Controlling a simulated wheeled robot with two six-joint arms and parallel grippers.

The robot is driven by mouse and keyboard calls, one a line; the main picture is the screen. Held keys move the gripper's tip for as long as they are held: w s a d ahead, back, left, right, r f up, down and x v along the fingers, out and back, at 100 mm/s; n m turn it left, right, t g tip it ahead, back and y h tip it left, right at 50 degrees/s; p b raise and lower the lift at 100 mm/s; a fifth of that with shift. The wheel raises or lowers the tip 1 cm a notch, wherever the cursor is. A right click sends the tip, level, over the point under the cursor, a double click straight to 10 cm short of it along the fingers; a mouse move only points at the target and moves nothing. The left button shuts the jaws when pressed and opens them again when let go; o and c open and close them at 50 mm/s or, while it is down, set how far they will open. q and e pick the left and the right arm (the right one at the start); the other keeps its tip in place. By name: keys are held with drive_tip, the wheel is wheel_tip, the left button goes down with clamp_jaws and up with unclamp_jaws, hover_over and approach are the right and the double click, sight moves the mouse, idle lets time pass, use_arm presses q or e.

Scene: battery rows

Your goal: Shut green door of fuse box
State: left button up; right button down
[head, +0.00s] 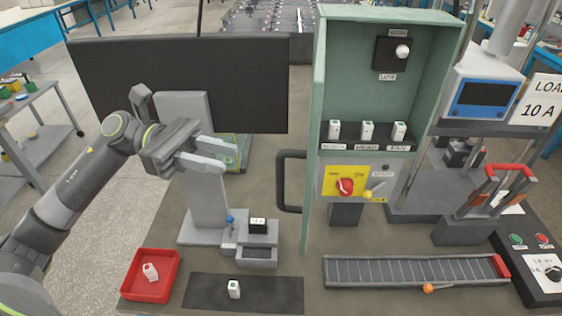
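The green fuse box (437,60) stands at the centre right of the head view, with its inside exposed. Its green door (317,115) stands open at the box's left side, seen nearly edge-on. A dark handle (281,182) sticks out to the left from the door. My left gripper (232,161) is to the left of the handle, apart from it, in front of a dark monitor. Its two pale fingers are spread with nothing visible between them. My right gripper is not in view.
Inside the box are several white fuses (367,130) and a round knob (402,51); a red switch (345,186) sits below. A monitor (180,80) stands behind my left arm. A red tray (166,292), black mat (270,293) and ribbed rail (410,270) lie in front.

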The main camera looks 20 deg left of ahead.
use_arm(q)
drive_tip(key=p, duration=0.4)
hover_over(281, 202)
drive_tip(key=a, duration=0.2)
drive_tip(key=shift+w+d, duration=0.35)
drive_tip(key=shift+d, duration=0.55)
clamp_jaws()
